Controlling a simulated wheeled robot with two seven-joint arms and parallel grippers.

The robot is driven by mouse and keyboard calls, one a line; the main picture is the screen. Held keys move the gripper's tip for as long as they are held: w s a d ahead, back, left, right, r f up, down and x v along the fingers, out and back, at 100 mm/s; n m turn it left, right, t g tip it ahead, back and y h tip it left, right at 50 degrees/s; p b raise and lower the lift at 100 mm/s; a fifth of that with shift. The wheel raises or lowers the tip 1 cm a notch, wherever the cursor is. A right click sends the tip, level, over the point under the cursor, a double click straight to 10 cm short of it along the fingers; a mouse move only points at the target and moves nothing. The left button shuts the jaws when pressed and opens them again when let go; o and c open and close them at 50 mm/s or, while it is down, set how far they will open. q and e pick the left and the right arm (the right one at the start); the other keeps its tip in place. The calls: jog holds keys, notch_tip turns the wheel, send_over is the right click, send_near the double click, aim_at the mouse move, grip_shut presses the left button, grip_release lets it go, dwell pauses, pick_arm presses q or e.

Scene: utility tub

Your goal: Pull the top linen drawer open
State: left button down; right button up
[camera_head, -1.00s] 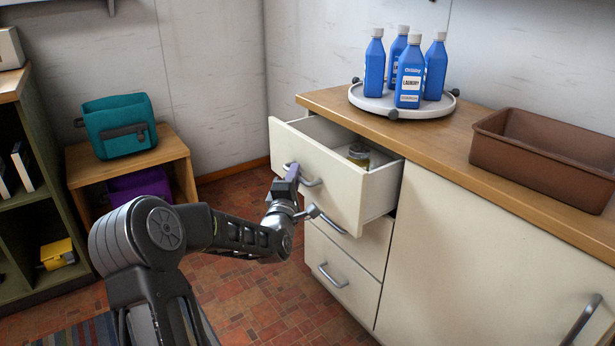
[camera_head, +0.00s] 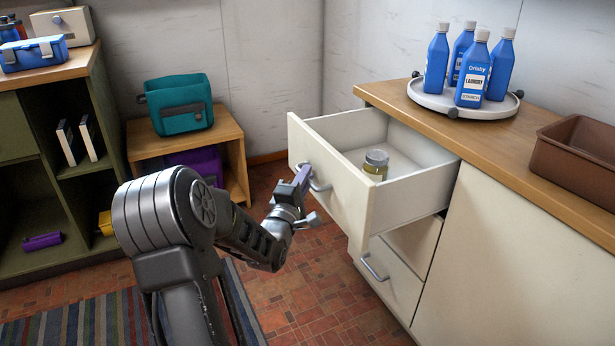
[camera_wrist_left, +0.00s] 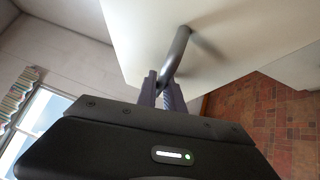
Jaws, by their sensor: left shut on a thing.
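The top drawer (camera_head: 345,200) of the cream cabinet stands well open, with its inside showing. A small jar with a grey lid (camera_head: 376,165) stands inside it. My left gripper (camera_head: 303,178) is at the drawer's front and is shut on its grey bar handle (camera_head: 320,184). In the left wrist view, the fingers (camera_wrist_left: 165,98) close around one end of the handle (camera_wrist_left: 178,52), against the pale drawer front. My right gripper is not in view.
Lower drawers (camera_head: 388,280) below are shut. The wooden countertop (camera_head: 480,140) holds a white turntable (camera_head: 450,102) with several blue bottles and a brown bin (camera_head: 580,165). A side table (camera_head: 235,140) with a teal bag (camera_head: 180,104) stands behind my arm. Tiled floor before the drawers is clear.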

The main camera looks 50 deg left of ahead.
pick_arm(q)
jog(key=c, duration=1.5)
grip_release()
jog(key=p+v, duration=0.1)
jog(key=v, duration=0.6)
jog(key=shift+s+d+p, duration=0.15)
jog(key=shift+s+p, duration=0.15)
jog(key=shift+s, duration=0.1)
